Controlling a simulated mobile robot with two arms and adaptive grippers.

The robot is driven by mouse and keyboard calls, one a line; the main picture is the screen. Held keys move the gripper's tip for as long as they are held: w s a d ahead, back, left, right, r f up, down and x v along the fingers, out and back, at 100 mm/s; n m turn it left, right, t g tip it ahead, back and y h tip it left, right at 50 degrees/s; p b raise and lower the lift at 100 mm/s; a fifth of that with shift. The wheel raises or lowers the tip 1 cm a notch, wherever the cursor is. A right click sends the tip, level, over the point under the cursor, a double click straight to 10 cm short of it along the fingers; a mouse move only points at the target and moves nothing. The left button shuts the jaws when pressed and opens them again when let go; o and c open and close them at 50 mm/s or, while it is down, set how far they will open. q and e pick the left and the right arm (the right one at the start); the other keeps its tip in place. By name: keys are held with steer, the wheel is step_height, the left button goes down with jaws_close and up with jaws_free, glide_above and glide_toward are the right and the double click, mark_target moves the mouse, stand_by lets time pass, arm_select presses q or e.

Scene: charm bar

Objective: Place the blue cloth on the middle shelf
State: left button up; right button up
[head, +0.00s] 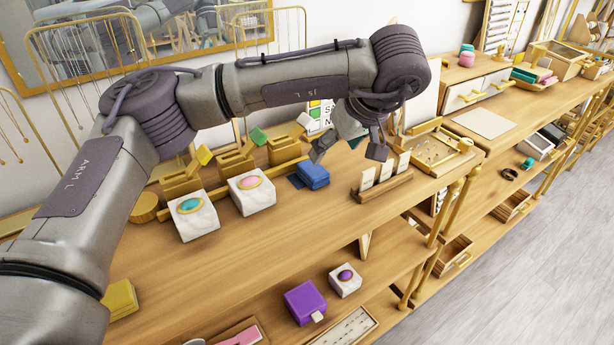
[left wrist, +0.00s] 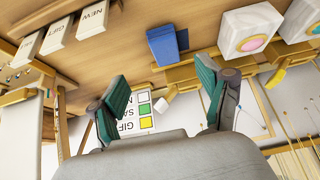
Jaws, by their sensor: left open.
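The blue cloth (head: 313,175) is a folded stack lying on the wooden top surface (head: 290,225), behind and left of a small card holder. In the left wrist view the cloth (left wrist: 165,46) lies ahead of my fingers, near the top centre. My left gripper (head: 348,150) is open and empty, close above and to the right of the cloth. Its two green-padded fingers (left wrist: 163,88) are spread wide, apart from the cloth. A shelf (head: 385,260) below the top surface holds a purple box and a white block. My right gripper is out of view.
White blocks with a teal stone (head: 190,218) and a pink stone (head: 254,194) stand left of the cloth. Gold holders (head: 235,160) stand behind. The card holder (head: 382,186) is at right.

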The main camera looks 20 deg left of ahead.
mark_target(313, 168)
arm_select(q)
steer(key=x, duration=0.3)
steer(key=shift+a, duration=0.1)
steer(key=shift+w+a+f, duration=0.15)
steer(key=shift+f, duration=0.15)
steer(key=shift+w+a+f, duration=0.1)
steer(key=shift+a+f, duration=0.05)
steer(key=shift+f, duration=0.1)
steer(key=a+f+p, duration=0.1)
steer(key=w+a+f, duration=0.1)
steer(key=f, duration=0.1)
steer(key=shift+a+f+p, duration=0.2)
steer(key=shift+a+p, duration=0.15)
steer(key=shift+a, duration=0.05)
steer(key=shift+w+f, duration=0.2)
steer(key=shift+f, duration=0.1)
steer(key=shift+r, duration=0.15)
steer(key=c, duration=1.3)
